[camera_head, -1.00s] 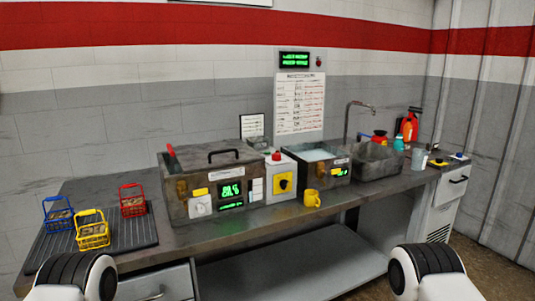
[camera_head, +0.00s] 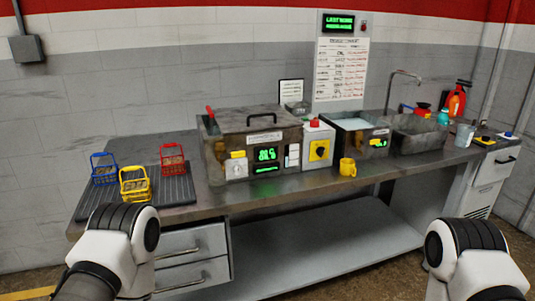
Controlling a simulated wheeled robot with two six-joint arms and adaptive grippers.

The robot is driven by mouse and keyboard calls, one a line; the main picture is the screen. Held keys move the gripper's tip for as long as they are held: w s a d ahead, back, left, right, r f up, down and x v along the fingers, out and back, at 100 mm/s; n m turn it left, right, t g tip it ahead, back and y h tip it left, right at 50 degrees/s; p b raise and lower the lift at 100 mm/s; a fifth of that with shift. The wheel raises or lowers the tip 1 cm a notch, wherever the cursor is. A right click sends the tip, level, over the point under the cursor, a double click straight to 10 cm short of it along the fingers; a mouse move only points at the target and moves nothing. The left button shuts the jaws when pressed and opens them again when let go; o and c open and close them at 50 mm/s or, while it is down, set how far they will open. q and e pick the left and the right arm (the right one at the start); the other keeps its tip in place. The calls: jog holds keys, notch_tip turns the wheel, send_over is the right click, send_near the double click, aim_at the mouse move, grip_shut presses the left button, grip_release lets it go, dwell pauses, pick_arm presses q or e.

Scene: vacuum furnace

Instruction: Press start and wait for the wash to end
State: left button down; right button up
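The washer is a grey metal box (camera_head: 221,150) with its handled lid (camera_head: 262,118) down, standing on the bench. Its front carries a white dial (camera_head: 236,168) and a green lit display (camera_head: 266,155), too small to read surely. To its right is a control box (camera_head: 318,150) with a red button on top (camera_head: 314,122) and a black knob on a yellow plate (camera_head: 320,151). An open basin of liquid (camera_head: 351,124) stands beside it. My two arms show at the lower left and lower right, in front of the bench; neither gripper is in view.
Blue (camera_head: 104,170), yellow (camera_head: 134,186) and red (camera_head: 173,160) baskets stand on a ribbed mat (camera_head: 180,192) at the bench's left. A yellow mug (camera_head: 347,167) sits near the front edge. A sink (camera_head: 418,137), a red extinguisher (camera_head: 456,102) and bottles are at right.

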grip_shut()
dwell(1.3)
